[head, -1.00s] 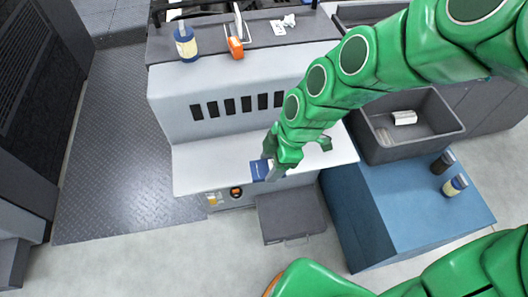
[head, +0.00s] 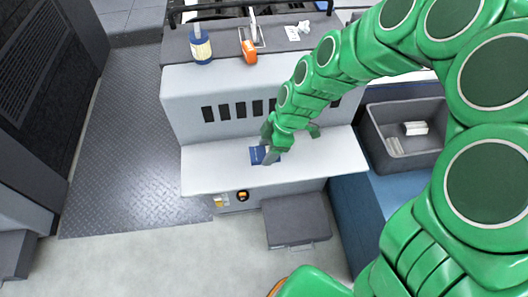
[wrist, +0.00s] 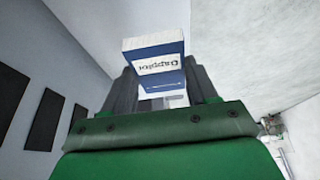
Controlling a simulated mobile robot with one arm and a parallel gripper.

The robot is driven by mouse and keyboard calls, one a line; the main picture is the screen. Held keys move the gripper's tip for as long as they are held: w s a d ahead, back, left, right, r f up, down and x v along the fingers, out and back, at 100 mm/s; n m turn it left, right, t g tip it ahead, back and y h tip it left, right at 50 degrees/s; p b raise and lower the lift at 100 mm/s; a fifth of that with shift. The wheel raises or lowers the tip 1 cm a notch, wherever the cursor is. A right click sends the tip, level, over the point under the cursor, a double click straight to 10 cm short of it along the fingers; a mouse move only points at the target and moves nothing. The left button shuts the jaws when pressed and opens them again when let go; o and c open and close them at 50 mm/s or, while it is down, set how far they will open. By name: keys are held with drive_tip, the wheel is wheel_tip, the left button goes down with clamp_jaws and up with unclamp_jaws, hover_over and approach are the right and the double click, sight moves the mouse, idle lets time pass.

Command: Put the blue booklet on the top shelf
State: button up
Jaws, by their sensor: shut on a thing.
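The blue booklet (head: 257,155), with a white printed band, is in my gripper (head: 270,153) over the white lower ledge (head: 215,170) of the unit. The wrist view shows the booklet (wrist: 155,70) between the two dark fingers of my gripper (wrist: 163,88), its white lettered part toward the camera. My gripper is shut on it. I cannot tell whether the booklet touches the ledge. The dark top shelf (head: 275,42) lies behind and above the ledge, past a slotted white panel. The fingers partly hide the booklet in the head view.
A blue-and-white bottle (head: 201,48), an orange object (head: 249,52) and a crumpled white item (head: 304,27) stand on the top shelf. A dark bin (head: 410,155) is at right. A grey box-like step (head: 295,220) is below. Open floor lies left.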

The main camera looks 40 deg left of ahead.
sight(264, 148)
drive_tip(key=shift+w+a+f, duration=0.4)
drive_tip(key=shift+a+f, duration=0.1)
drive_tip(key=shift+f, duration=0.25)
drive_tip(key=shift+w+a+f, duration=0.4)
drive_tip(key=shift+a+f, duration=0.1)
drive_tip(key=shift+f, duration=0.3)
drive_tip(key=shift+w+a+f, duration=0.4)
drive_tip(key=shift+a+f, duration=0.1)
drive_tip(key=shift+f, duration=0.25)
drive_tip(key=shift+w+f, duration=0.1)
drive_tip(key=shift+f, duration=1.55)
drive_tip(key=o, duration=1.1)
drive_tip(key=shift+f, duration=0.1)
drive_tip(key=shift+c, duration=0.2)
drive_tip(key=v, duration=1.2)
drive_tip(key=shift+r, duration=0.2)
